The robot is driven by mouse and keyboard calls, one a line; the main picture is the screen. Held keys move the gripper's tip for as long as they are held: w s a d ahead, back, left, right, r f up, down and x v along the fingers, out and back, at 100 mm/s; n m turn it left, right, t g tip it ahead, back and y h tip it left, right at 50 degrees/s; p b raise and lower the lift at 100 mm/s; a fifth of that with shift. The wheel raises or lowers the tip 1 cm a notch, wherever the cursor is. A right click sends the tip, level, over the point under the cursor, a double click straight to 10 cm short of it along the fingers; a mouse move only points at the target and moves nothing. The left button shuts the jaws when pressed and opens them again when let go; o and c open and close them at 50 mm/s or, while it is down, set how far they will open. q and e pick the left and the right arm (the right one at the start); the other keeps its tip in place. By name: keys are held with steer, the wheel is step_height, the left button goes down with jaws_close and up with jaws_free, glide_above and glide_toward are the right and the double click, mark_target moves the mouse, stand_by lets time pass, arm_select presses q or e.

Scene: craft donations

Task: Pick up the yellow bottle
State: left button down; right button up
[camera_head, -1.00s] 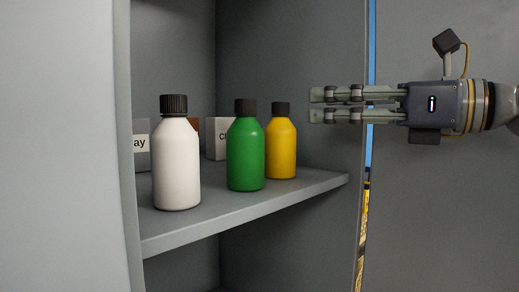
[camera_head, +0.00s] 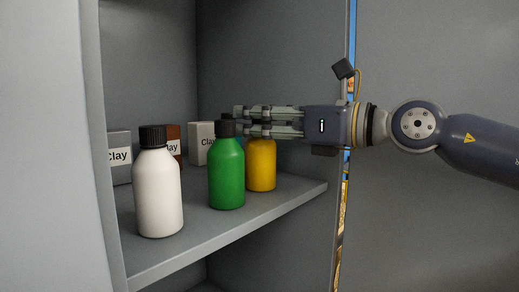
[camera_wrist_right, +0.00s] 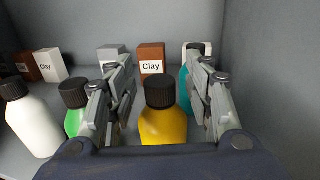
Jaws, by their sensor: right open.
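The yellow bottle (camera_head: 261,166) stands upright on the shelf, just behind and right of the green bottle (camera_head: 227,176). Its black cap is hidden by my right gripper in the head view. In the right wrist view the yellow bottle (camera_wrist_right: 163,122) shows its black cap and shoulders between the two fingers. My right gripper (camera_head: 238,121) is open, reaching in from the right at the height of the bottle's top. In the wrist view its fingers (camera_wrist_right: 166,78) lie on either side of the yellow bottle, with no clear contact. My left gripper is not in view.
A white bottle (camera_head: 158,192) stands at the front left of the shelf (camera_head: 225,228). Clay boxes (camera_head: 201,142) stand behind the bottles. In the wrist view a teal bottle (camera_wrist_right: 184,90) is partly hidden behind the right finger. The green bottle is close beside the left finger.

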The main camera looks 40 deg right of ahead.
steer(key=shift+s, duration=0.15)
steer(key=shift+c, duration=0.4)
jaws_close()
steer(key=shift+r, duration=0.1)
